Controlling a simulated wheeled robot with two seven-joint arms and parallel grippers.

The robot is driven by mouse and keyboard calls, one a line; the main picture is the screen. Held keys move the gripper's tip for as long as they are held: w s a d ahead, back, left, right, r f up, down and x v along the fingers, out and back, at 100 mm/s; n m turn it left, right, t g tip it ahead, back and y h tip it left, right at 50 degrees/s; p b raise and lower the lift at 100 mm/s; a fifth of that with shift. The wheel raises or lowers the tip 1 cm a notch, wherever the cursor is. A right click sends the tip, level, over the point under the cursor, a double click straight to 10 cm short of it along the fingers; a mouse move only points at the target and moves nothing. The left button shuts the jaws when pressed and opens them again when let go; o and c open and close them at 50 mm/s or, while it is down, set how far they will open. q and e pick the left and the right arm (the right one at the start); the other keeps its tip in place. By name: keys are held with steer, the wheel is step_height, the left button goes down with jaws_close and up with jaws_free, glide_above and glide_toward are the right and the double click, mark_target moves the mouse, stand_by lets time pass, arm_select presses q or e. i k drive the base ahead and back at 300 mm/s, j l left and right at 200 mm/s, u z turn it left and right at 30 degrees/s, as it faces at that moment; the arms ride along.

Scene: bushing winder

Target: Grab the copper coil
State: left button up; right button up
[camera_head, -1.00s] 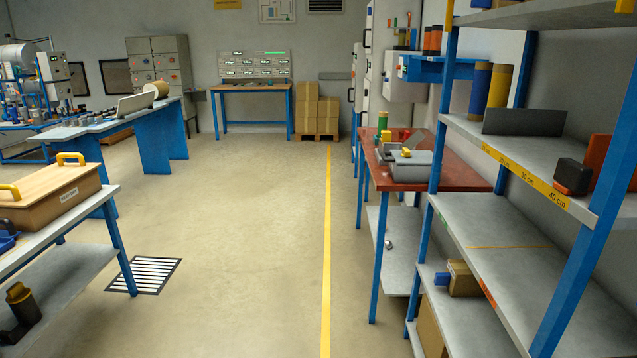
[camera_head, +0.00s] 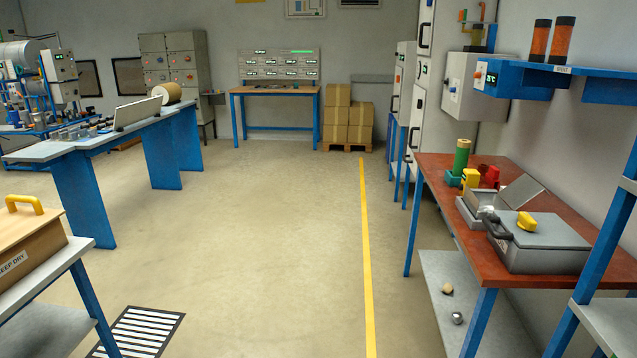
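No thing in view can be clearly told as the copper coil. A tan, spool-like roll (camera_head: 167,93) lies on the far end of the long grey bench at left, behind an upright pale panel. Two orange-brown cylinders with dark ends (camera_head: 551,40) stand on the blue wall shelf at upper right. A large pale roll (camera_head: 17,53) sits on the machine at far left. These are too small to identify for sure. Neither of my grippers is in view.
A red-topped table (camera_head: 467,224) at right holds grey cases and a green cylinder. The grey bench (camera_head: 62,148) and a near table with a wooden box (camera_head: 27,245) stand at left. Boxes (camera_head: 348,117) sit at the back. The floor between is clear, with a yellow line (camera_head: 366,255).

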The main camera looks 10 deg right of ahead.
mark_target(483, 169)
steer(key=i+z, duration=0.15)
steer(key=i, duration=0.4)
steer(key=i+j+z, duration=0.2)
steer(key=i, duration=0.35)
steer(key=i+j+z, duration=0.15)
steer(key=i, duration=0.45)
